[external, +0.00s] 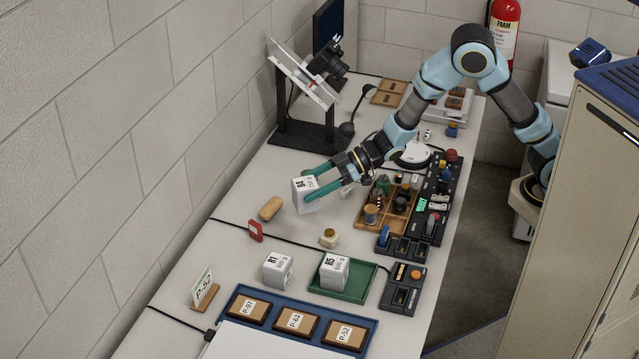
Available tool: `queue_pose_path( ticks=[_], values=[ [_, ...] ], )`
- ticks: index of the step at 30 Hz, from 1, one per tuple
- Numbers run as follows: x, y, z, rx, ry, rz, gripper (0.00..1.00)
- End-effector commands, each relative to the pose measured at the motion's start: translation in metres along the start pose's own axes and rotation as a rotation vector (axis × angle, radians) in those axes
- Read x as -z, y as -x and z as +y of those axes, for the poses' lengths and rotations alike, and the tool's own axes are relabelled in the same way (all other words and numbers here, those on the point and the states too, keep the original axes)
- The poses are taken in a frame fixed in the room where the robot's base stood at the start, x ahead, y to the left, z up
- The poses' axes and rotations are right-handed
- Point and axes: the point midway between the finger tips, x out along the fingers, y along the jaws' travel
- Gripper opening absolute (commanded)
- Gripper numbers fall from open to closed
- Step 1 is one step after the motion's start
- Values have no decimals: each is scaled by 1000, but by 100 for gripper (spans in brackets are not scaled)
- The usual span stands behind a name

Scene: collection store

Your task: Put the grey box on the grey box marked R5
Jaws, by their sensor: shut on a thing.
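My gripper (325,188), with teal fingers, is shut on a grey box (303,195) whose label appears to read R4. It holds the box over the left middle of the table; whether the box touches the surface I cannot tell. The grey box marked R5 (334,272) sits upright in a green tray (359,286) nearer the front, with nothing on top. Another grey box marked R1 (277,270) stands on the bare table to the left of the tray.
A wooden compartment tray (371,221) with small items and black control panels (402,290) line the right side. A blue tray (240,292) holds several brown labelled blocks at the front. A wooden cylinder (270,208), red item (255,231) and small cream object (328,238) lie between.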

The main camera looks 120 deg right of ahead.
Motion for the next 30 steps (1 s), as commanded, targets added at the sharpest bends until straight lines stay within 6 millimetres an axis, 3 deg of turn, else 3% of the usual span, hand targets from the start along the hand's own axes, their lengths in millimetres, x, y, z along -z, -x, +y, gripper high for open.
queue_pose_path(
  ticks=[6, 15, 23, 30],
  values=[
    [25, -6, -54, 273, 114, 8, 0],
    [30, 13, -118, 658, 272, 6, 0],
    [21, 30, -137, 836, 345, 3, 0],
    [-10, 20, -140, 859, 350, 1, 0]
  ],
)
